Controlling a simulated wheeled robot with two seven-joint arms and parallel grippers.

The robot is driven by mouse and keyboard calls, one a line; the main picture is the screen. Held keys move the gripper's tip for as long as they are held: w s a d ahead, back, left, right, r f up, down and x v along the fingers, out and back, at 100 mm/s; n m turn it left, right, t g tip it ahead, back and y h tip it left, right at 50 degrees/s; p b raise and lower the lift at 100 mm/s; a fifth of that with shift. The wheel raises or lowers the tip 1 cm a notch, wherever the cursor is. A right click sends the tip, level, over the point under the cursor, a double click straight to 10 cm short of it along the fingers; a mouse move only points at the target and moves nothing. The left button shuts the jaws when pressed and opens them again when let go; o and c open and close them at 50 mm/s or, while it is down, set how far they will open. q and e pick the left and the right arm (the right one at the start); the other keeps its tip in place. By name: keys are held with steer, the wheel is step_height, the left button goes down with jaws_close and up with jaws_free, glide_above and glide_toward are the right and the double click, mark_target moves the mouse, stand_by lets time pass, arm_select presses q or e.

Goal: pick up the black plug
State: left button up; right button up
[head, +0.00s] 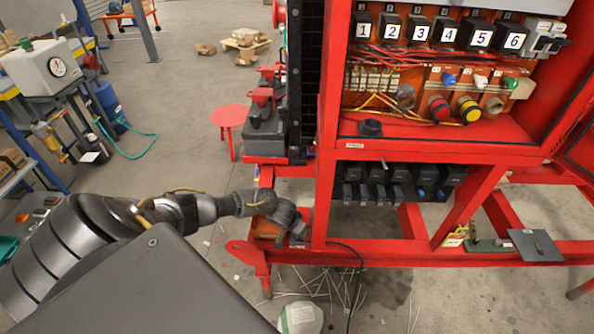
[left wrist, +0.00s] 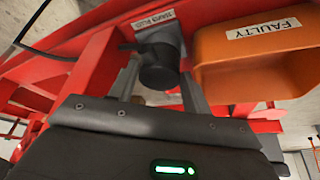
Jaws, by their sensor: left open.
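In the left wrist view the black plug (left wrist: 158,70) is a short dark cylinder on a grey holder under a small white label, close to the red frame. My left gripper (left wrist: 161,78) is open, with one finger on each side of the plug. I cannot tell whether either finger touches it. In the head view my left gripper (head: 288,222) is at the lower left corner of the red skid, and its wrist hides most of that spot. My right gripper is in neither view.
An orange bin (left wrist: 255,55) marked FAULTY is right beside the plug. The red skid frame (head: 330,225) surrounds the spot. Numbered black modules (head: 420,30) fill the cabinet above. A black cable (head: 357,275) hangs below the frame. Loose sticks (head: 320,285) litter the floor.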

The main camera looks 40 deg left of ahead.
arm_select(q)
steer(key=shift+c, duration=0.5)
steer(key=c, duration=0.6)
steer(key=shift+c, duration=0.2)
steer(key=shift+r, duration=0.15)
steer(key=shift+r, duration=0.6)
steer(key=s+d+r+p, duration=0.6)
steer(key=s+d+r, duration=0.3)
steer(key=s+r, duration=0.1)
steer(key=shift+d+r, duration=0.35)
steer(key=shift+r, duration=0.5)
steer(key=shift+d, duration=0.1)
